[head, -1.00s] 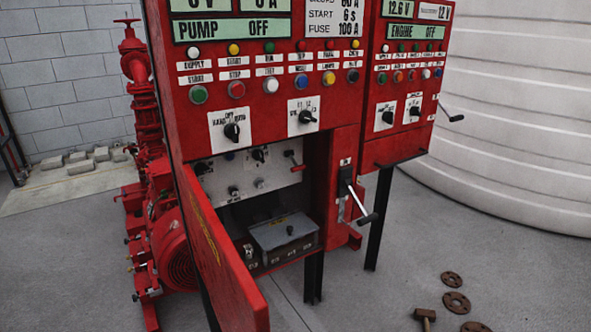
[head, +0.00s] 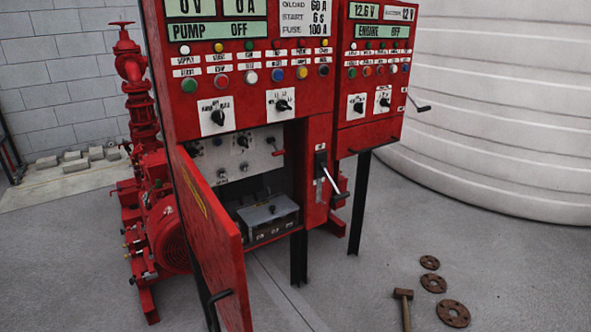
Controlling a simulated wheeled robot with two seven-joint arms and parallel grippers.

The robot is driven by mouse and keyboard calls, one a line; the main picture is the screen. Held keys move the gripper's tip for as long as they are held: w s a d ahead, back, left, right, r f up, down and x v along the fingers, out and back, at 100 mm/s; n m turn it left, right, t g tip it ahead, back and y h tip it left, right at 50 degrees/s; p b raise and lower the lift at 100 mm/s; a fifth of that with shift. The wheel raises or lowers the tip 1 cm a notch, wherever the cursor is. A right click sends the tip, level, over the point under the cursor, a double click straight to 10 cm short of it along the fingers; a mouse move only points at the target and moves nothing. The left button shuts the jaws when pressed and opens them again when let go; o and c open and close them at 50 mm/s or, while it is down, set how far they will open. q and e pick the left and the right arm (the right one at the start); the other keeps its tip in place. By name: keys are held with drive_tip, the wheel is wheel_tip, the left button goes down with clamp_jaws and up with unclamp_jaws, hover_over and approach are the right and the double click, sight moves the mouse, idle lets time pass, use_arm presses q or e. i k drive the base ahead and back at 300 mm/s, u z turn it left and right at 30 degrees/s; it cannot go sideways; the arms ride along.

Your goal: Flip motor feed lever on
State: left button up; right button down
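The red pump cabinet (head: 245,107) stands in the middle, its display reading "PUMP OFF". A lever with a dark grip (head: 331,181) sits on a light plate at the cabinet's lower right front, its handle slanting down and outward. A small red-tipped lever (head: 276,152) shows on the grey inner panel (head: 232,165). I cannot read which lever is labelled motor feed. The lower door (head: 212,235) hangs open toward me, with a black handle (head: 219,295) near its bottom. Neither of my grippers is in view.
The engine cabinet (head: 372,100) adjoins on the right, with a side lever (head: 418,105). A grey box (head: 268,211) sits in the lower compartment. A red pump (head: 160,215) stands behind at left. A hammer (head: 404,300) and rusty discs (head: 453,313) lie on the otherwise open floor at right.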

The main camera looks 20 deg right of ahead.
sight(277, 150)
drive_tip(key=u, duration=2.5)
drive_tip(key=k, duration=1.35)
drive_tip(key=z, duration=1.4)
drive_tip(key=i, duration=1)
